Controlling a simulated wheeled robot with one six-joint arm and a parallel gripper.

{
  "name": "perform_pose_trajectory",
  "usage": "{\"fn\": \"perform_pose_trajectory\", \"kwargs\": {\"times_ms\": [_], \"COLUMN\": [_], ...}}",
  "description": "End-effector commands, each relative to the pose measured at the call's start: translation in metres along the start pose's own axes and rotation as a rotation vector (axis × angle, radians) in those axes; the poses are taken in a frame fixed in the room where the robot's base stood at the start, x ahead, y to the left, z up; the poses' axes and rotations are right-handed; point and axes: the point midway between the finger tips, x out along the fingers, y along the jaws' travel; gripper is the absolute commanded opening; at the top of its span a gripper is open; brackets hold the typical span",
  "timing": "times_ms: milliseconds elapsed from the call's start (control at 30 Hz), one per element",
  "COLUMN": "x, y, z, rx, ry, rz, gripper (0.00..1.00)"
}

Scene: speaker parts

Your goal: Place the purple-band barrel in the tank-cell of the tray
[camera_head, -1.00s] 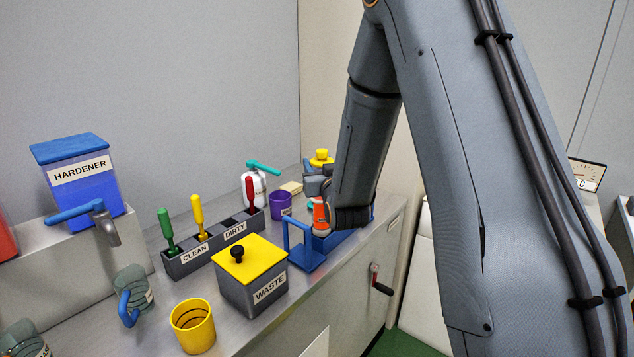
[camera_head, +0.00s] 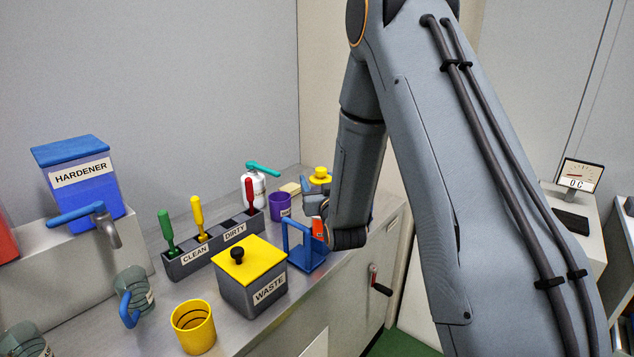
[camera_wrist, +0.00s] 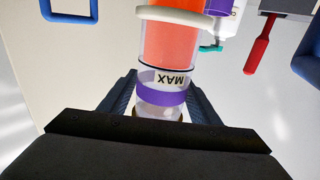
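The purple-band barrel (camera_wrist: 160,98) is a clear cylinder with a purple band, a MAX label and orange contents. In the wrist view it stands between the two fingers of my gripper (camera_wrist: 161,86), which touch its sides. In the head view only a bit of its orange part (camera_head: 318,229) shows beside my gripper (camera_head: 326,222). The blue tray (camera_head: 306,259) with its upright handle is just left of and below my gripper. Two blue handles show at the top left (camera_wrist: 68,18) and right edge of the wrist view. The tray's cells are hidden.
The grey WASTE box (camera_head: 262,290) with a yellow lid stands close by on the left. Beyond it are the CLEAN/DIRTY rack (camera_head: 190,262), a purple cup (camera_head: 280,206) and a white bottle (camera_head: 255,186). A yellow-topped item (camera_head: 320,175) is behind my gripper.

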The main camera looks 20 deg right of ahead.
Motion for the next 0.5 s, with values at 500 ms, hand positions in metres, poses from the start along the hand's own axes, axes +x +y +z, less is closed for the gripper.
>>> {"fn": "perform_pose_trajectory", "kwargs": {"times_ms": [500], "x": [-0.011], "y": [-0.001], "z": [-0.002], "rx": [0.000], "ry": [0.000], "rz": [-0.001], "gripper": [0.62]}}
